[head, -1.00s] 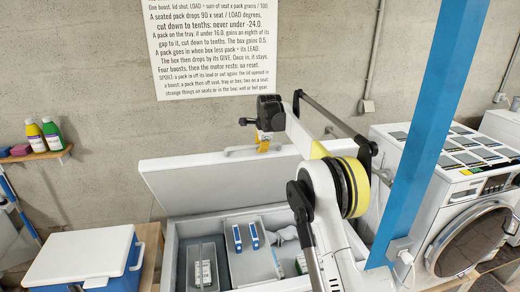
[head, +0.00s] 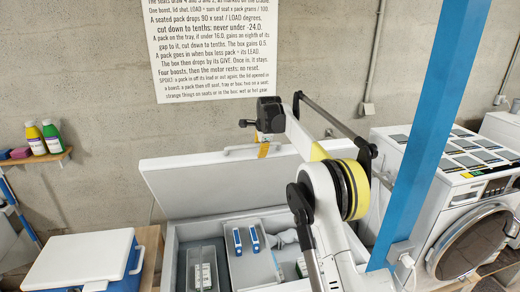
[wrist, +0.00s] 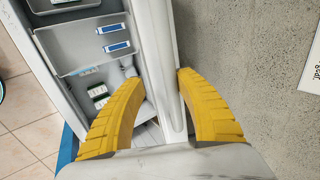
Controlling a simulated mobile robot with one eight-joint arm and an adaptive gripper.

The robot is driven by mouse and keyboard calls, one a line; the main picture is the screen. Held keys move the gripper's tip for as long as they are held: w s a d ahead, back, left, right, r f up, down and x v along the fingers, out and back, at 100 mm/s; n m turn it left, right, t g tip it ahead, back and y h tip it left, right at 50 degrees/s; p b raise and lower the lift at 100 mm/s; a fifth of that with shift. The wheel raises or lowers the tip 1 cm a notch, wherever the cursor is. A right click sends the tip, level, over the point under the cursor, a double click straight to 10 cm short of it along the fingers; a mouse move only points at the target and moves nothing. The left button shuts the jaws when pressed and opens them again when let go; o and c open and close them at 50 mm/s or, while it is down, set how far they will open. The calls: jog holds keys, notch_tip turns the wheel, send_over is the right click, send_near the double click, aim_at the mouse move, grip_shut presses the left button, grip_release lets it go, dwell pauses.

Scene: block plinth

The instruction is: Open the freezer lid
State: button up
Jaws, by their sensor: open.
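The freezer (head: 172,262) stands in the lower middle of the head view with its white lid (head: 220,185) raised, leaning up near the wall. A pale handle (head: 238,150) is on the lid's upper edge. My gripper (head: 263,150) is at that edge, beside the handle; the arm partly hides the lid's right side. In the wrist view, my gripper (wrist: 157,80) has its yellow fingers spread apart, with the lid (wrist: 160,55) seen edge-on between them. I cannot tell whether they touch it. The open freezer interior (wrist: 70,30) shows to the left.
Inside are a grey basket (head: 190,264) and a tray with two blue-and-white packs (head: 237,240). A blue post (head: 420,150) stands right of my arm, before a washing machine (head: 480,240). A blue-and-white cooler (head: 85,262) is at left. A printed sign (head: 215,50) hangs above.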

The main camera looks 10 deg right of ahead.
jog(key=v, duration=1.2)
jog(key=s+a+f+n+b, duration=0.1)
jog(key=s+f+n+b, duration=0.25)
jog(key=s, duration=0.55)
jog(key=s+f+n+b, duration=0.25)
jog(key=s+b, duration=0.25)
jog(key=s, duration=0.4)
jog(key=s+a+f+n+b, duration=0.15)
jog(key=s+n+b, duration=0.3)
jog(key=s, duration=0.45)
jog(key=s+f+n+b, duration=0.7)
jog(key=s+f+b, duration=0.2)
jog(key=s+f, duration=1.4)
jog(key=shift+s+f+t, duration=0.35)
jog(key=shift+f+t, duration=0.05)
jog(key=shift+f, duration=0.05)
